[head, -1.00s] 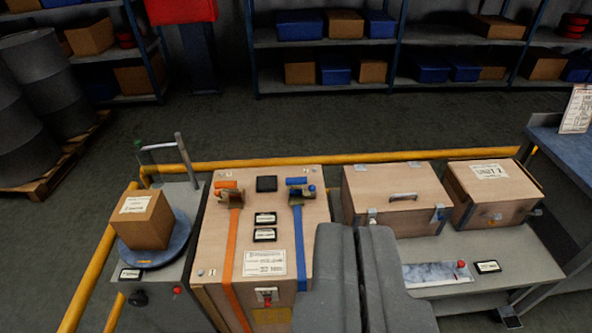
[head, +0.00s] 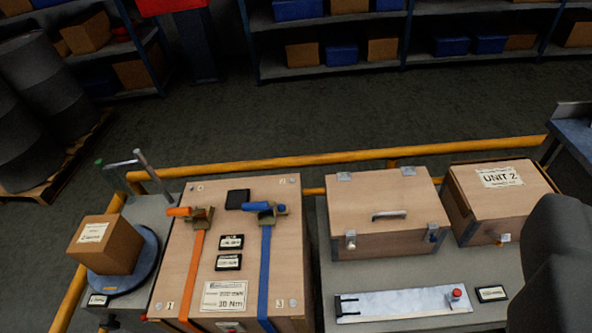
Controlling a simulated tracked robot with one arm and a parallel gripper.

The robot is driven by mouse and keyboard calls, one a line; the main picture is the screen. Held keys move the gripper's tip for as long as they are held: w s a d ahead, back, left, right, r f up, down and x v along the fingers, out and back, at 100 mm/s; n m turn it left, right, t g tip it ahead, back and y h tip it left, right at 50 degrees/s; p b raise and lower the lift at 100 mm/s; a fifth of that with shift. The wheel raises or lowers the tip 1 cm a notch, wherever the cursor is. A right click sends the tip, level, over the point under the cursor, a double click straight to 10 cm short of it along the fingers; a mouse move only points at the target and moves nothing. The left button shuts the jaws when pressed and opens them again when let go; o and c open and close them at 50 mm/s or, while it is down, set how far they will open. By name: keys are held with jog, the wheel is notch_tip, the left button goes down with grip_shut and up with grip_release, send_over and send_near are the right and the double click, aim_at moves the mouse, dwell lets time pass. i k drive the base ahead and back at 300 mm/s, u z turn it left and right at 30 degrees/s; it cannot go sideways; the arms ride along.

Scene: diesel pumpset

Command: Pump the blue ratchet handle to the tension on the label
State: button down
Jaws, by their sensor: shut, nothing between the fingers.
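The blue ratchet handle (head: 257,206) sits on top of a wooden crate (head: 185,258), on a blue strap (head: 265,275) that runs down over the crate's front. An orange ratchet handle (head: 179,211) with an orange strap is to its left. A white label (head: 225,297) on the crate top seems to read 30 Nm; its smaller print is not legible. Two small dark displays (head: 230,242) lie between the straps, too small to read. My gripper (head: 553,262) shows only in part as a dark grey shape at the right edge, shut and empty, well away from the blue handle.
A latched wooden case (head: 385,225) and a box marked UNIT 2 (head: 500,190) stand on a grey bench to the right. A cardboard box (head: 105,245) sits on a blue turntable at left. A yellow rail (head: 300,160) runs behind; open floor lies beyond.

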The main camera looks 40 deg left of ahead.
aim_at(257, 207)
jog(key=u, duration=0.25)
jog(key=i, duration=1.1)
jog(key=u, duration=0.75)
